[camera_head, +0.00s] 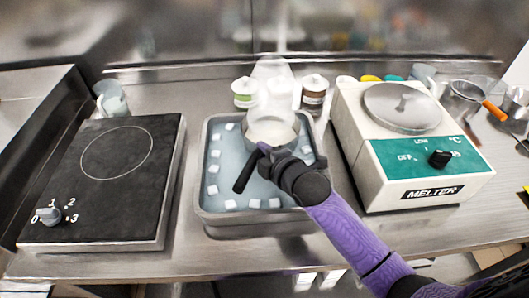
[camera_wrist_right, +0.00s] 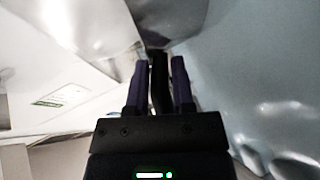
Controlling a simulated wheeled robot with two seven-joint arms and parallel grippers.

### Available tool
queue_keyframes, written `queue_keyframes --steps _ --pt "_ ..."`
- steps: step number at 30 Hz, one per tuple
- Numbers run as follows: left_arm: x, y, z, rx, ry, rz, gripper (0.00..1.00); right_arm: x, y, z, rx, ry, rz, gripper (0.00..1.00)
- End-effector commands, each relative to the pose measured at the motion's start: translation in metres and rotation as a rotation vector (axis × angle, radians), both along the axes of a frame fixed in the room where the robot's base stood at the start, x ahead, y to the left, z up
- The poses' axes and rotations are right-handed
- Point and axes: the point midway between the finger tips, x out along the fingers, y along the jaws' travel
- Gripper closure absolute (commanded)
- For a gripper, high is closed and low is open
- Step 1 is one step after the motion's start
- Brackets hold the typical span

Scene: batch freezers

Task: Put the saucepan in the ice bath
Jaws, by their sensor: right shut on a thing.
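The ice bath is a grey rectangular tub (camera_head: 207,205) of pale blue water with several white ice cubes, at the middle of the counter in the head view. The metal saucepan (camera_head: 271,139), with pale contents, is over the back part of the tub. I cannot tell whether it rests in the water or hangs just above. My right gripper (camera_head: 263,152) is shut on its black handle (camera_head: 244,174), which points toward the front left. In the right wrist view the handle (camera_wrist_right: 158,85) lies between the two fingers (camera_wrist_right: 159,88), and the pan's metal side shows beyond. My left gripper is out of view.
A black hotplate (camera_head: 117,205) stands left of the tub, and a white and green melter (camera_head: 410,159) stands right. Two lidded jars (camera_head: 244,93) (camera_head: 314,91) and a clear, blurry shape (camera_head: 272,80) are behind. Pans with orange handles (camera_head: 494,110) lie far right.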

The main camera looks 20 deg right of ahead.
Motion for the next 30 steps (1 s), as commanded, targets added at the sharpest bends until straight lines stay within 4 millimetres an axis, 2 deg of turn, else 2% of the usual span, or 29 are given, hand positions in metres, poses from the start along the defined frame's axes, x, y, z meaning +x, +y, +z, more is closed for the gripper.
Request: queue_keyframes --steps 1,2,6,17,20,24,30 --pt "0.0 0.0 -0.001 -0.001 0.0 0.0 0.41 0.001 0.0 -0.001 -0.001 -0.004 0.001 1.0" --pt "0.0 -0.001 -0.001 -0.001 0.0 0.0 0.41 0.0 0.0 -0.001 0.0 0.0 0.0 0.64" --pt "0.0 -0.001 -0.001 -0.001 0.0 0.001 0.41 0.0 0.0 -0.001 0.0 0.0 0.0 0.35" --pt "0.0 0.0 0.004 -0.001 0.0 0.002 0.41 -0.005 -0.001 0.004 -0.001 0.002 -0.001 0.35" --pt "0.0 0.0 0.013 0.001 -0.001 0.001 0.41 -0.023 -0.004 0.012 -0.001 0.003 0.001 0.35" --pt "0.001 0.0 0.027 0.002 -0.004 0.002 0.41 -0.061 -0.011 0.027 -0.003 0.003 0.002 0.35" --pt "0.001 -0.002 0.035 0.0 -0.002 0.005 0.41 -0.101 -0.019 0.039 -0.001 0.003 -0.001 0.35"
